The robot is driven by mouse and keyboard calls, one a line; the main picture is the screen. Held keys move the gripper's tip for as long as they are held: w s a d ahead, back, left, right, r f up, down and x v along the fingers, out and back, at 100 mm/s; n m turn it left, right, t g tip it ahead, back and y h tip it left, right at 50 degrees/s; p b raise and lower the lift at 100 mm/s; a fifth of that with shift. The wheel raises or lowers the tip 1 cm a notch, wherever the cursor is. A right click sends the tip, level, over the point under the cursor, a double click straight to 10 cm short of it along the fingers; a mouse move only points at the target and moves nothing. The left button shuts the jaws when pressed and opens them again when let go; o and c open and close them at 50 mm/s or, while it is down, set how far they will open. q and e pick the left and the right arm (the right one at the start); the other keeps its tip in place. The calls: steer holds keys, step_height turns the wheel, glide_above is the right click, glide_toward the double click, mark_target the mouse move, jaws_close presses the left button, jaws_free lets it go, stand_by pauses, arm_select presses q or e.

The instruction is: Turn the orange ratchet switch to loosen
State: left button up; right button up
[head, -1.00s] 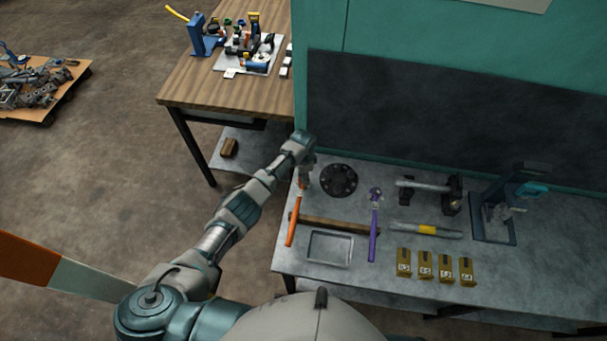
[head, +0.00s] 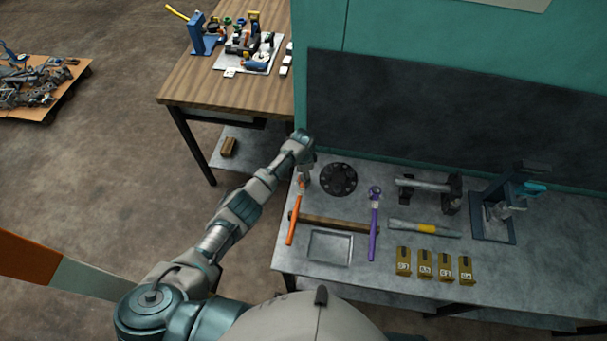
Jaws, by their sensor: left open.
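An orange-handled ratchet (head: 293,226) lies on the left part of the grey metal bench (head: 400,282), its handle pointing toward the front. A purple-handled ratchet (head: 374,230) lies to its right. My left gripper (head: 305,178) is over the head end of the orange ratchet. It is open, and it and my wrist partly hide that head and its switch. I cannot tell whether the fingers touch it. My right gripper is not in view.
A black round flange (head: 338,180) lies just right of my gripper. A teal wall panel (head: 450,45) rises behind.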

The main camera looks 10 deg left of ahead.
arm_select(q)
steer(key=shift+r, duration=0.1)
step_height(320, 180, up, 12)
stand_by(0.4)
steer(key=shift+f, duration=0.2)
